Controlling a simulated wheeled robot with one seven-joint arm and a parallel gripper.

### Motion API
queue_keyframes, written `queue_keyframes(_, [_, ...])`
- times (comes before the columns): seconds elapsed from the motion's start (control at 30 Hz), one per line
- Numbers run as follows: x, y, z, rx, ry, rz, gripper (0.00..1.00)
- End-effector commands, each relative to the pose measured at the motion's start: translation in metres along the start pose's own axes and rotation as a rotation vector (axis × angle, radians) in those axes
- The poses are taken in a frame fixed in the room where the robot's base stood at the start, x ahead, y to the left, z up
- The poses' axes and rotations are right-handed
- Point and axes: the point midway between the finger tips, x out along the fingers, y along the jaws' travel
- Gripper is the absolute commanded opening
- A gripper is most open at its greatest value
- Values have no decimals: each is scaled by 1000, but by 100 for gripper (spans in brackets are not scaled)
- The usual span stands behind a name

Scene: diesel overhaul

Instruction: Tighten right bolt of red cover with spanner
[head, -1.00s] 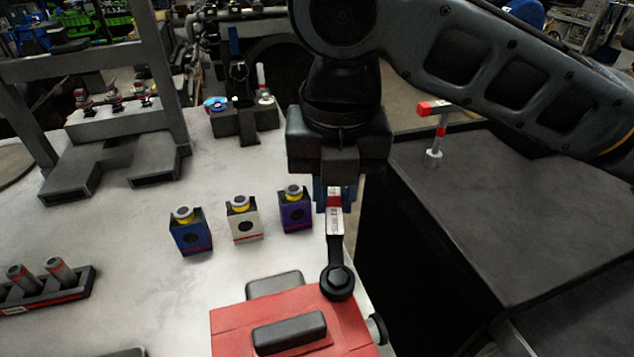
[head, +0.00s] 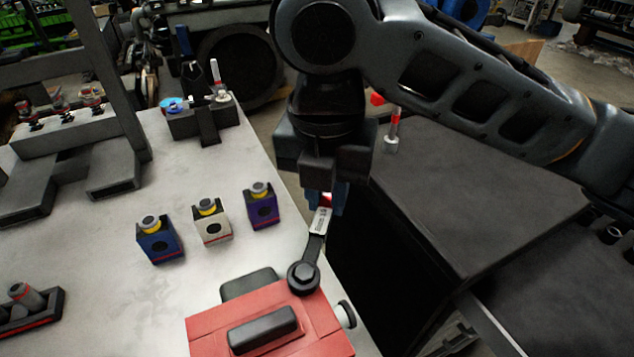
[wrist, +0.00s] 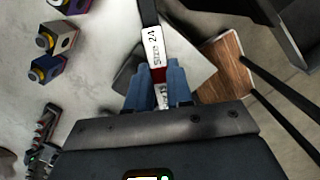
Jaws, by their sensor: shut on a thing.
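The red cover (head: 205,333) sits at the bottom middle of the head view, with a black handle on top. My gripper (head: 325,200) is shut on the handle of the spanner (head: 317,228), just beyond the cover's far right corner. The spanner's black ring end lies around the right bolt (head: 303,273) at that corner. In the wrist view the blue fingers (wrist: 158,92) clasp the spanner handle (wrist: 155,48), which is marked "Size 24". The ring end is out of the wrist view.
Blue (head: 158,245), white (head: 212,228) and purple (head: 262,210) blocks stand on the pale table left of my gripper. A dark cabinet (head: 450,190) with a red-topped tool on it stands right. Fixtures stand at the back left.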

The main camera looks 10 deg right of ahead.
Motion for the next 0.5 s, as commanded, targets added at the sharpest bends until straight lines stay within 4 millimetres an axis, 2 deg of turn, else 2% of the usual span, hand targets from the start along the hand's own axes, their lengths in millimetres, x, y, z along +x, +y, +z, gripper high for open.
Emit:
queue_keyframes(0.2, [-1, -18, 0, 179, -2, -21, 0])
queue_keyframes(0.5, [-1, -19, 0, 193, -1, -22, 0])
